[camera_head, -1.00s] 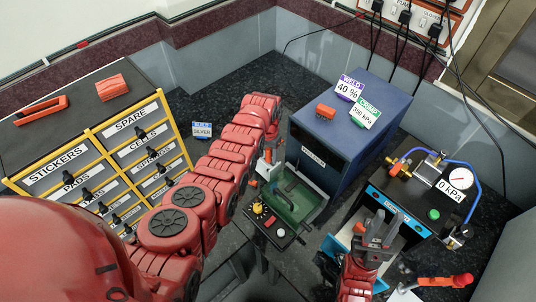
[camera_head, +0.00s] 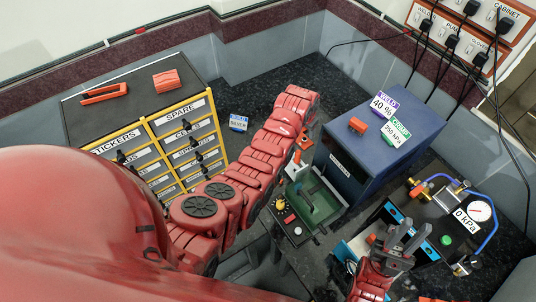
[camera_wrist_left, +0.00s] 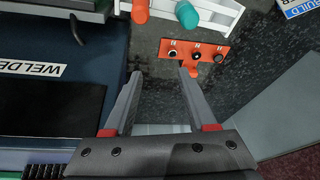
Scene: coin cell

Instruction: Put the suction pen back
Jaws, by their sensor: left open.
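I cannot single out the suction pen for sure. In the left wrist view, an orange handle (camera_wrist_left: 139,10) and a teal handle (camera_wrist_left: 187,15) hang at a white rack (camera_wrist_left: 222,14). An orange plate (camera_wrist_left: 196,52) with dark round sockets lies in front of the rack. My left gripper (camera_wrist_left: 159,74) is open, with nothing between its fingers, just short of the plate. In the head view its fingers are hidden by my left arm. My right gripper (camera_head: 407,235) is at the lower right, its fingers apart and seemingly empty.
The blue welder box (camera_head: 365,135) stands right of my left arm. A black gauge unit (camera_head: 440,215) is at the right. A drawer cabinet (camera_head: 155,130) is at the left.

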